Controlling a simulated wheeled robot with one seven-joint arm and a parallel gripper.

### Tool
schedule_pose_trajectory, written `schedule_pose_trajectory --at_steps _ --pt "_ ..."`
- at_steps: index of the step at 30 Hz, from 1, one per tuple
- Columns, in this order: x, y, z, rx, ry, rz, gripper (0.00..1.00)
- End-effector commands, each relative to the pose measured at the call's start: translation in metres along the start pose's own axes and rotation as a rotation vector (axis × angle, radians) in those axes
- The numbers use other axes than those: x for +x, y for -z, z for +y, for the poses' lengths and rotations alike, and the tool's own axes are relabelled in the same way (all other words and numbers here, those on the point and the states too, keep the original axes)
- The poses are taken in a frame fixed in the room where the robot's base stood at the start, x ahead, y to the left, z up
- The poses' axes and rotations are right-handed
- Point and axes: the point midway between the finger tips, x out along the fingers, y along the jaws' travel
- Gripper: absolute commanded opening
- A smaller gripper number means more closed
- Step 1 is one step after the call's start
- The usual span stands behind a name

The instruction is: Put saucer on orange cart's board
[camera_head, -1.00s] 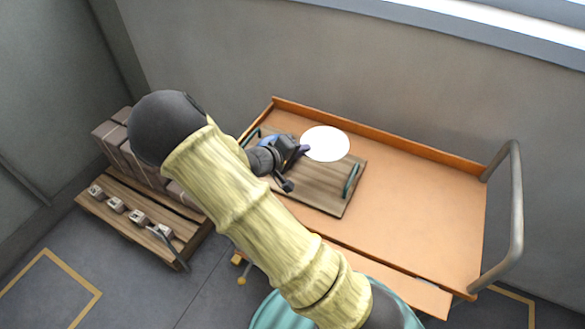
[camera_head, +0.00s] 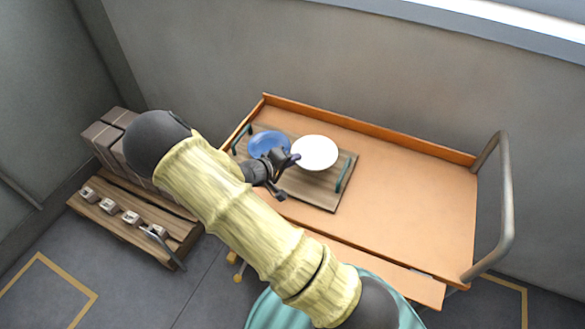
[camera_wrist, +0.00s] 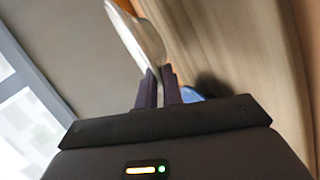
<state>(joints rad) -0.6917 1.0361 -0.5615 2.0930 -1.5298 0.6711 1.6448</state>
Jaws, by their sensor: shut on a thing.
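The white saucer (camera_head: 314,153) is over the right part of the wooden board (camera_head: 311,188) on the orange cart (camera_head: 415,200). My gripper (camera_head: 294,159) is shut on the saucer's left rim. In the wrist view the fingers (camera_wrist: 158,88) pinch the edge of the saucer (camera_wrist: 140,35), and the board's wood grain (camera_wrist: 225,50) shows beside it. I cannot tell whether the saucer touches the board. A blue plate (camera_head: 265,143) is on the board's left part, just behind my gripper, partly hidden by it.
The board has green handles at both ends, the right one (camera_head: 343,174) close to the saucer. The cart top to the right is clear, bounded by a grey push bar (camera_head: 507,210). A wooden pallet (camera_head: 130,225) with brown boxes stands at left. A wall rises behind.

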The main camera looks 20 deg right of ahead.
Motion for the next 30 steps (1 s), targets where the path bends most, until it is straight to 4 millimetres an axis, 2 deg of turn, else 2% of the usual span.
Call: schedule_pose_trajectory --at_steps 5,13,23,25,30 --pt "0.002 -0.001 -0.004 -0.002 -0.001 0.0 0.0" --pt "0.016 -0.006 -0.034 -0.003 -0.001 0.0 0.0" --pt "0.017 -0.007 -0.038 0.0 0.0 0.001 0.0" --pt "0.017 -0.007 -0.038 0.0 0.001 0.002 0.16" --pt "0.017 -0.007 -0.038 0.0 0.001 0.001 0.17"
